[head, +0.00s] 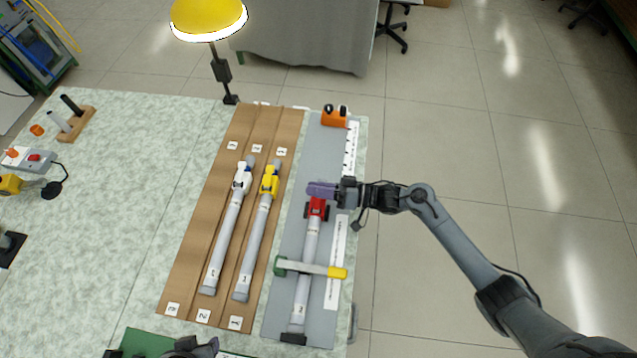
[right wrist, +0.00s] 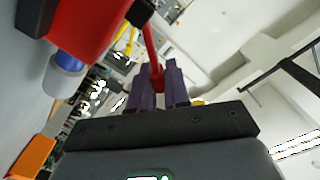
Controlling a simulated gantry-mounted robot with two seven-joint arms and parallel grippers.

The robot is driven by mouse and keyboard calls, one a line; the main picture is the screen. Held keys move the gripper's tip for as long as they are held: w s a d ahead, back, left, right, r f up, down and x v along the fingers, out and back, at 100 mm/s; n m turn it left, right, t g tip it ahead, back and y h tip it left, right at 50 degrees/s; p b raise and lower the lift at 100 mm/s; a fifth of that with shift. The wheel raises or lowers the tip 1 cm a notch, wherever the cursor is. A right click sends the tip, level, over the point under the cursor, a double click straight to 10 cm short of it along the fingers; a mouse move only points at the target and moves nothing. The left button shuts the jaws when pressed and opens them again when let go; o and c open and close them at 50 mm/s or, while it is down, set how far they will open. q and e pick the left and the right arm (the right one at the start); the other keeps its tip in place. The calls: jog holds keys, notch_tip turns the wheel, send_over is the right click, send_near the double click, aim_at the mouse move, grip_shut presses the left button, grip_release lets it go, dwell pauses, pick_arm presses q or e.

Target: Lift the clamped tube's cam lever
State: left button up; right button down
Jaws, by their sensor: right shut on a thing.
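The clamped tube (head: 309,250) lies lengthwise on a grey board, under a clamp bar (head: 312,268) with a green end and a yellow end. Its red head (head: 317,208) points to the far side and shows large in the right wrist view (right wrist: 88,25). My right gripper (head: 322,190) is at the far end of this head. In the right wrist view its purple fingers (right wrist: 158,88) are shut on the thin red cam lever (right wrist: 153,50), which extends up from between them.
Two more tubes, one with a white head (head: 242,180) and one with a yellow head (head: 269,182), lie in the brown grooved tray (head: 190,270) to the left. An orange block (head: 334,117) stands at the board's far end. A yellow lamp (head: 208,15) stands behind.

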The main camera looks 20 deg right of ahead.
aim_at(316, 205)
jog(key=s+n, duration=0.1)
jog(key=n, duration=0.1)
jog(key=a+r+n+p, duration=0.1)
jog(key=shift+s+r+n, duration=0.1)
jog(key=shift+s+n, duration=0.25)
jog(key=shift+n, duration=0.05)
jog(key=shift+s+a+r+n+p, duration=0.15)
jog(key=shift+s+n, duration=0.1)
jog(key=shift+n, duration=0.3)
jog(key=shift+s+a+f+n+p, duration=0.1)
jog(key=shift+s+a+n+p, duration=0.1)
jog(key=shift+n, duration=0.35)
jog(key=shift+s+a+n, duration=0.2)
jog(key=shift+s+n, duration=0.25)
jog(key=shift+n, duration=0.45)
jog(key=c, duration=1.4)
grip_release()
jog(key=shift+c, duration=0.2)
